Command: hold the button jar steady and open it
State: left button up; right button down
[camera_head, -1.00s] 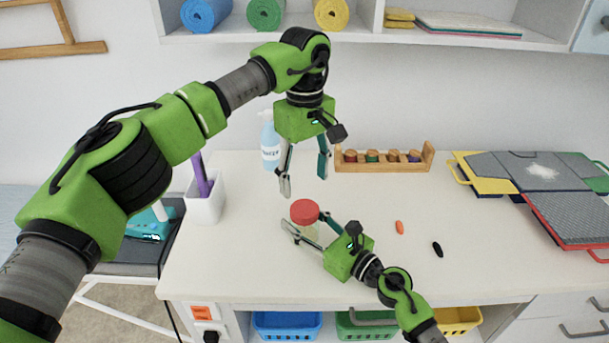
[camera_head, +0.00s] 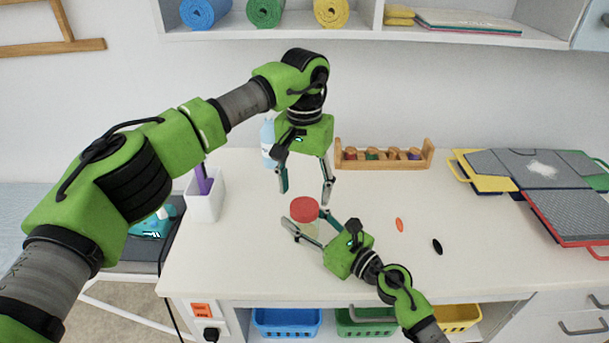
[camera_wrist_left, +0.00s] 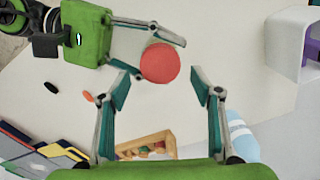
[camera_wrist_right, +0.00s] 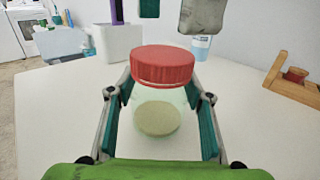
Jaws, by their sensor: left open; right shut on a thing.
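The button jar is a clear jar (camera_wrist_right: 157,118) with a red lid (camera_head: 304,209). It stands upright on the table, and the lid sits on it in the right wrist view (camera_wrist_right: 162,66). My right gripper (camera_head: 306,229) is shut on the jar body, with one finger on each side below the lid. My left gripper (camera_head: 305,196) is open and empty just above the lid, pointing down. In the left wrist view the red lid (camera_wrist_left: 160,63) lies a little beyond the spread fingertips, centred between them. The right gripper partly hides the jar body in the head view.
An orange piece (camera_head: 399,225) and a black piece (camera_head: 437,246) lie right of the jar. A white cup (camera_head: 205,198) stands left, a bottle (camera_head: 268,143) and wooden rack (camera_head: 384,163) behind. Stacked trays (camera_head: 575,209) cover the right side. The table's front middle is clear.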

aim_at(304, 206)
pick_arm(q)
jog(key=shift+f, duration=2.1)
pick_arm(e)
jog(key=shift+f, duration=0.1)
